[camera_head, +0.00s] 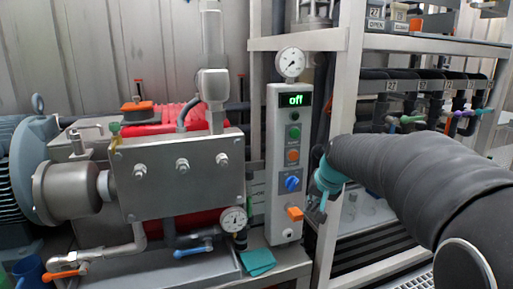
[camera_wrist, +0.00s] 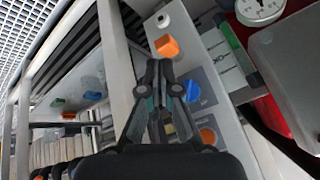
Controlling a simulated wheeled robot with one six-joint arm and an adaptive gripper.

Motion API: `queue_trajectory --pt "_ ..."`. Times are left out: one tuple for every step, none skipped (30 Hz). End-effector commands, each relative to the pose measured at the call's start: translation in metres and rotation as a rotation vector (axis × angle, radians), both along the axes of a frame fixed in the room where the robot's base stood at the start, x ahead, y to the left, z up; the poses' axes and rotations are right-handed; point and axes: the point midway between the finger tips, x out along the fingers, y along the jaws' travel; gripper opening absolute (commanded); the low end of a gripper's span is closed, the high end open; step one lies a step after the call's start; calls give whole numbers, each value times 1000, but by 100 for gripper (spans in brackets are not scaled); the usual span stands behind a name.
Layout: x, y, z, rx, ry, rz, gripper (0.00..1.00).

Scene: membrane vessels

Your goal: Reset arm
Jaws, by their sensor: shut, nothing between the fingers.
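My arm comes in from the right in the head view, and my gripper (camera_head: 322,192) is just right of the grey control box (camera_head: 258,160). In the wrist view my gripper (camera_wrist: 160,75) is shut and empty, its fingertips together in front of the box face. The box carries a lit green display reading "off" (camera_head: 295,100), a green button (camera_head: 294,132), an orange button (camera_head: 292,155), a blue knob (camera_head: 292,184) and an orange block-shaped switch (camera_head: 295,213). I cannot tell whether the fingers touch the box.
A metal frame post (camera_head: 340,130) stands behind my gripper. A membrane vessel block (camera_head: 180,175) with gauges and valve handles is at the left. Shelves with valves (camera_head: 420,85) are at the right. A teal cloth (camera_head: 257,262) lies below the box.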

Motion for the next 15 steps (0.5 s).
queue_trajectory --pt "-21 1 -3 -19 23 18 0" --pt "-33 1 -6 -29 36 29 0" --pt "-48 1 -9 -45 54 43 0" --pt "-60 2 -11 -55 65 54 0" --pt "-72 2 -13 -66 76 65 0" --pt "-89 2 -15 -81 89 79 0" --pt "-102 2 -17 -92 100 90 0" --pt "-116 3 -19 -103 109 101 0" --pt "-134 3 -21 -118 120 115 0" --pt "-147 3 -23 -130 128 126 0" --pt "-160 3 -24 -141 134 137 0" --pt "-177 3 -26 -154 142 150 0" --pt "-189 3 -28 -164 145 158 0" --pt "-201 3 -29 -174 148 166 0" --pt "-216 3 -31 -186 151 175 0"
